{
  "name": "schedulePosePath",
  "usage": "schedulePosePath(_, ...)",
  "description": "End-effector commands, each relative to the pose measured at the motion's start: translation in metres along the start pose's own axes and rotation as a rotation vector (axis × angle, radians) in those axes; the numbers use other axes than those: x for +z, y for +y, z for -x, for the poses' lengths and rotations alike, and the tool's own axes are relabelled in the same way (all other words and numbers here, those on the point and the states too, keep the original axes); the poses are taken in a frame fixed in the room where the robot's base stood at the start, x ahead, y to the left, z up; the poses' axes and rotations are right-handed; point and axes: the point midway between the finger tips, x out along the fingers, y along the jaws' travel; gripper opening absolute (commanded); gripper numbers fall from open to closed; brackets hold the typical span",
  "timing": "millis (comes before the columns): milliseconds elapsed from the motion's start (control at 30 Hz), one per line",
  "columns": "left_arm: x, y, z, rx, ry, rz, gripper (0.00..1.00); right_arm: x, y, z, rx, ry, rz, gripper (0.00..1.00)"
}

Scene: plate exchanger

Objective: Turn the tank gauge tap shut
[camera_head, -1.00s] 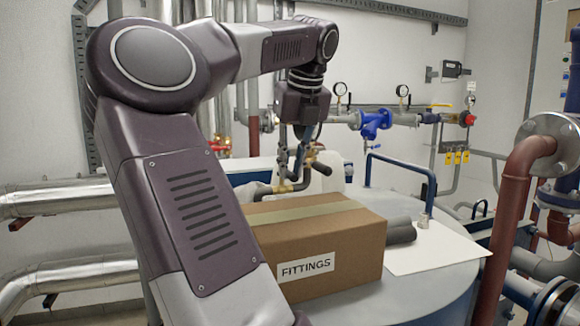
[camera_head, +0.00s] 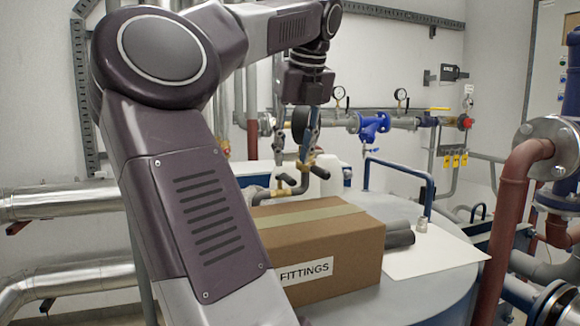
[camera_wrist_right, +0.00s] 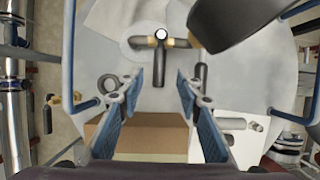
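My right gripper (camera_head: 307,148) hangs fingers down above the tank top, over the dark pipe fitting with brass ends (camera_head: 290,186). In the right wrist view the gripper (camera_wrist_right: 160,90) is open, its two blue-padded fingers apart with nothing held. The same fitting (camera_wrist_right: 161,62) shows beyond the fingertips as a T shape, brass at both sides, its dark stem pointing down between them. I cannot tell for sure which part is the tap handle. Contact does not show. My left gripper is not in view.
A cardboard FITTINGS box (camera_head: 340,250) stands on the tank top, close in front of the fitting. A blue rail (camera_head: 425,190) and a white container (camera_head: 332,178) are near. A dark shape (camera_wrist_right: 235,22) fills the wrist view's upper right.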

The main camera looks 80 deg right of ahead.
Motion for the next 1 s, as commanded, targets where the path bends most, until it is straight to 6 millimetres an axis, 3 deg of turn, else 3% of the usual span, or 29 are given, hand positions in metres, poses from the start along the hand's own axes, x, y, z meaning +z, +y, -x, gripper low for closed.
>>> schedulePosePath(200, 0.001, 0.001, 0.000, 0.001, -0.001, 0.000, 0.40, 0.001, -0.001, 0.048, -0.001, -0.004, 0.002, 0.33)
schedulePosePath(400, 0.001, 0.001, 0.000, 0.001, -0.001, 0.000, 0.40, 0.000, -0.001, 0.070, 0.000, -0.003, 0.001, 0.33)
schedulePosePath(1000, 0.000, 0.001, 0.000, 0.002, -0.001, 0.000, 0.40, 0.000, 0.000, 0.075, -0.001, -0.001, 0.000, 0.33)
